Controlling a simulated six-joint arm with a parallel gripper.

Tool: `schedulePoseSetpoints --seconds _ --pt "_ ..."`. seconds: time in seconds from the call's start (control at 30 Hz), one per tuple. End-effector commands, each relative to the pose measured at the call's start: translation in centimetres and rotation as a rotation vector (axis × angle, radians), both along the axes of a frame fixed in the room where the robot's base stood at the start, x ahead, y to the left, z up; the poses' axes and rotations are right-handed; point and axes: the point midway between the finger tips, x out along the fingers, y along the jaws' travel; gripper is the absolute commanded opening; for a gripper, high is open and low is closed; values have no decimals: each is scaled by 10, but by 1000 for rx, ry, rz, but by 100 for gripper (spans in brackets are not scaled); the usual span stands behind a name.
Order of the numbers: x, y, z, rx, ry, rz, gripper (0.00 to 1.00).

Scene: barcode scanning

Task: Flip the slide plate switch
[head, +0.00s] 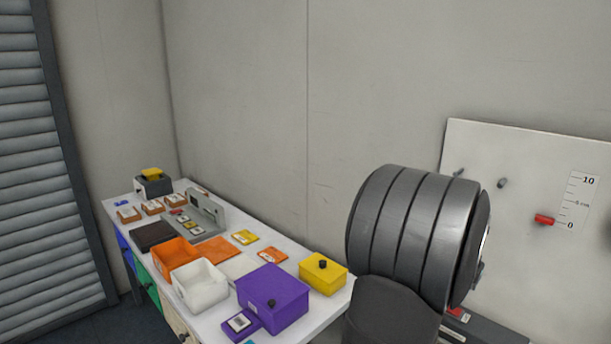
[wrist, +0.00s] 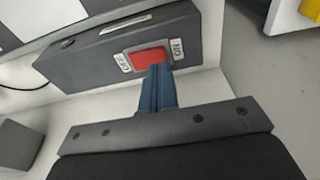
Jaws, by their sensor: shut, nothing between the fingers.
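The slide plate switch is a red rocker (wrist: 146,59) on a dark grey box (wrist: 95,60), between an OFF label on its left and an ON label on its right in the wrist view. My gripper (wrist: 157,70) is shut and empty, with its blue fingertips at the red rocker's lower edge. I cannot tell whether they touch it. The fingers hide part of the rocker's lower right. In the head view a small part of the red switch (head: 457,314) shows beside my arm, and my gripper is hidden behind the arm.
A white panel (head: 520,160) with a scale and a red pointer (head: 544,219) stands at the right. A white table (head: 215,325) at the left holds a purple box (head: 280,290), a yellow box (head: 323,270), a white bin (head: 202,283) and several small items.

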Motion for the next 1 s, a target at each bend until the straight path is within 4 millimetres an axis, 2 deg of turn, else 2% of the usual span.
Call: schedulePoseSetpoints --seconds 0.83,1.0 --pt "0 0 -13 1 1 0 0" --pt "0 0 -9 -1 -1 0 0"
